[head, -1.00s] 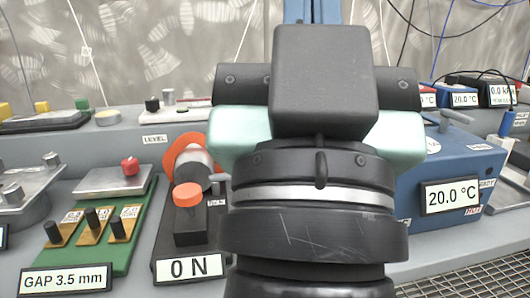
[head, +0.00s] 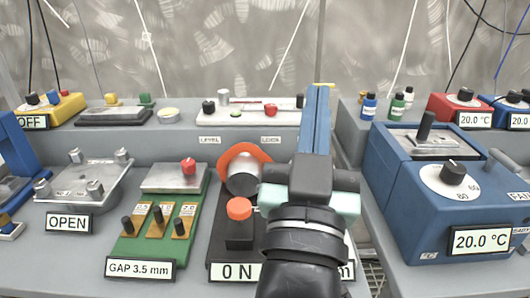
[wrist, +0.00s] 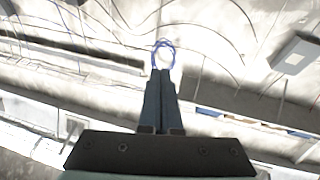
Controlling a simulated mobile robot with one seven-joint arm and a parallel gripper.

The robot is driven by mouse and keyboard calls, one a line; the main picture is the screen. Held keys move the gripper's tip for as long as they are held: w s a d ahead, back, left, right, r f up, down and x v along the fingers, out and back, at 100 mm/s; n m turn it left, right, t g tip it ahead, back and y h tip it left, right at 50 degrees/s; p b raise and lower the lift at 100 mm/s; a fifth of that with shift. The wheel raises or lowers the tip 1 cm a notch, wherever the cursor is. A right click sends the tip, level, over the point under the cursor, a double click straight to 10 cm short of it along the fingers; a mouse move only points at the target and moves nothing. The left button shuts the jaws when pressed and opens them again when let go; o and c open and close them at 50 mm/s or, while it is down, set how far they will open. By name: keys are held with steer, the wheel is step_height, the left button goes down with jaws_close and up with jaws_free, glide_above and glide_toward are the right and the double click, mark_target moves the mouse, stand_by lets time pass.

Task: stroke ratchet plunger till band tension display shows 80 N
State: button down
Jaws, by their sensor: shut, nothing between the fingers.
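The ratchet plunger (head: 239,208) is an orange-topped button on a black block, left of my arm in the head view. The band tension display (head: 233,272) on the front of that base reads 0 N, and my arm covers the base's right part. Behind the plunger an orange band (head: 262,156) wraps around a grey cylinder (head: 243,180). My gripper (head: 319,88) points away from the plunger, toward the back wall, with its blue fingers together. In the wrist view my gripper (wrist: 161,72) is shut and empty.
A green GAP 3.5 mm fixture (head: 125,246) stands left of the plunger. A blue 20.0 °C bath (head: 400,215) stands on the right. Behind are a white panel (head: 250,118) and small bottles (head: 397,107). The air above the plunger is clear.

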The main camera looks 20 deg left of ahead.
steer(key=s+a+f+n+g+y+p, duration=0.1)
steer(key=s+a+f+g+p, duration=0.2)
steer(key=f+p, duration=0.3)
steer(key=s+a+f+n+g+y+p, duration=0.1)
steer(key=s+a+f+g+p, duration=0.2)
steer(key=p, duration=1.2)
step_height(320, 180, down, 4)
steer(key=a+g, duration=0.2)
steer(key=shift+s+a+g, duration=0.15)
steer(key=shift+s+g, duration=0.15)
steer(key=shift+s, duration=0.1)
steer(key=shift+w+f, duration=0.1)
steer(key=p, duration=0.1)
glide_above(239, 213)
step_height(239, 213, down, 2)
steer(key=shift+f, duration=0.15)
steer(key=f, duration=0.3)
steer(key=shift+s, duration=0.2)
steer(key=shift+f, duration=0.55)
steer(key=shift+f, duration=0.1)
